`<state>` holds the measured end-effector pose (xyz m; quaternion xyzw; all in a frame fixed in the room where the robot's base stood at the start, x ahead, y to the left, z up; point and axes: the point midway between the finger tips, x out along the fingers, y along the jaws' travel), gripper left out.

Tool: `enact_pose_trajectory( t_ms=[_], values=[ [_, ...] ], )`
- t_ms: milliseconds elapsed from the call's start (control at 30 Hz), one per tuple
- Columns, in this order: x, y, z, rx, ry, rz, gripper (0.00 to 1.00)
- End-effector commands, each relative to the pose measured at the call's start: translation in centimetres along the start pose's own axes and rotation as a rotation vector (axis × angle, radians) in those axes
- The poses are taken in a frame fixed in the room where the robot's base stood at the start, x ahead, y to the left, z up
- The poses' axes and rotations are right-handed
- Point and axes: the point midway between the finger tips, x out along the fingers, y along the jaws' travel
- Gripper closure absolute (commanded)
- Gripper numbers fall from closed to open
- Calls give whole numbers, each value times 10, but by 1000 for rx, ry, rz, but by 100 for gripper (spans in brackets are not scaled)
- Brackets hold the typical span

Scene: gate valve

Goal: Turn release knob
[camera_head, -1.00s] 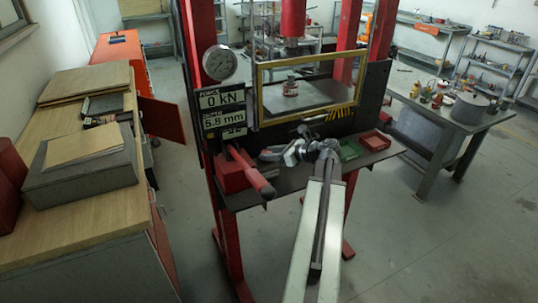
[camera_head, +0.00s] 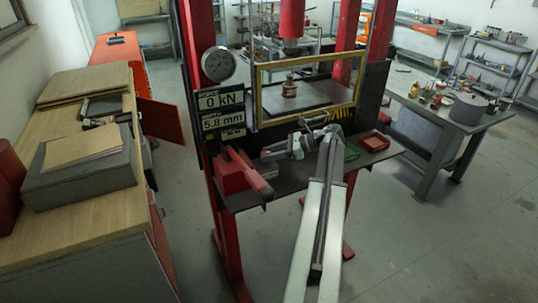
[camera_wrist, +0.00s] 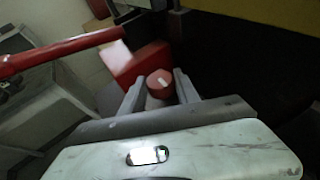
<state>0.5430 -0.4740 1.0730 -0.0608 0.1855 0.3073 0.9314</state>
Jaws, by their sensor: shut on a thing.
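The release knob (camera_wrist: 159,84) is a round red cap with a pale mark on its face. In the wrist view it sits between the two fingers of my gripper (camera_wrist: 160,92), which is shut on it. The knob is at the red pump block (camera_wrist: 140,62), which carries a long red lever (camera_wrist: 60,50). In the head view the pump block (camera_head: 229,176) stands on the press shelf, and my gripper (camera_head: 266,155) reaches its right side from the right. The knob cannot be made out there.
The press has a yellow-framed guard (camera_head: 308,62), a gauge (camera_head: 218,63) and a display (camera_head: 221,101) reading 0 kN and 5.8 mm. The pump's red lever (camera_head: 258,184) sticks out toward me. A red tray (camera_head: 374,141) lies right on the shelf.

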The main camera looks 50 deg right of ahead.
Motion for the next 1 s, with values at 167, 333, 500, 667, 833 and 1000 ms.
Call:
enact_pose_trajectory(
  t_ms=[167, 333, 500, 667, 833, 1000],
  values=[
    [0, -4, 1, -25, -2, 55, 100],
    [0, -4, 1, -36, -2, 80, 100],
    [0, -3, 1, -38, -3, 84, 100],
    [-1, -3, 1, -38, -3, 83, 100],
    [-1, -3, 1, -37, -3, 83, 41],
    [-1, -3, 0, -37, -2, 84, 41]
  ],
)
